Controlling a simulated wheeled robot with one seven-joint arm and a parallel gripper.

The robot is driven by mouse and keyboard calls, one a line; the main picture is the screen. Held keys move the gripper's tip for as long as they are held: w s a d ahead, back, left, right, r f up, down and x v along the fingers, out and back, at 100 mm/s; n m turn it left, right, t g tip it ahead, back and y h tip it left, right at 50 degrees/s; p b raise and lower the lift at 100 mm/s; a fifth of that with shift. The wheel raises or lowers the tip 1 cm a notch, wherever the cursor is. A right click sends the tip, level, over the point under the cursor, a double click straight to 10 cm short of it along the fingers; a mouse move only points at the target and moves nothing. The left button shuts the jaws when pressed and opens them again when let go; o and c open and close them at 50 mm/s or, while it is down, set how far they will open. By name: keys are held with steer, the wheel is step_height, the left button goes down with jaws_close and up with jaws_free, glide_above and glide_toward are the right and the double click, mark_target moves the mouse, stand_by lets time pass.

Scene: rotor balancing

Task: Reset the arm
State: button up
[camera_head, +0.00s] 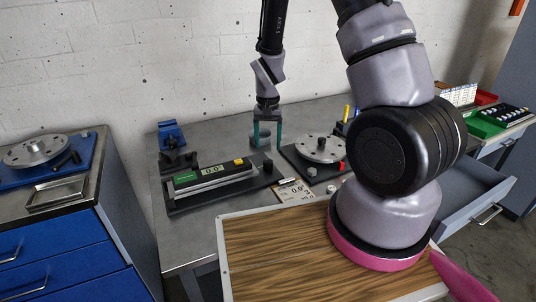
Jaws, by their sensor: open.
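My gripper (267,142) hangs pointing down above the back middle of the grey metal bench (215,228). Its two teal fingers are apart, and I see nothing held between them. My arm comes up from the pink-ringed base at the front right and hides part of the bench.
A rotor disc (320,148) on a black plate is to the right. A blue block (170,133) stands behind. A drawer (470,208) is open at right; a blue cabinet (70,262) stands left.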

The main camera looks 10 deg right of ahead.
steer(key=shift+r, duration=1.05)
steer(key=s+d+r+t+y, duration=0.1)
steer(key=s+r+t, duration=0.1)
steer(key=r, duration=0.9)
steer(key=s+d+r+t+y, duration=0.1)
steer(key=s+d+r, duration=0.1)
steer(key=r, duration=0.8)
steer(key=s+d+r+t, duration=0.2)
steer(key=s+r+t, duration=0.2)
steer(key=s+r, duration=1)
steer(key=shift+d, duration=0.35)
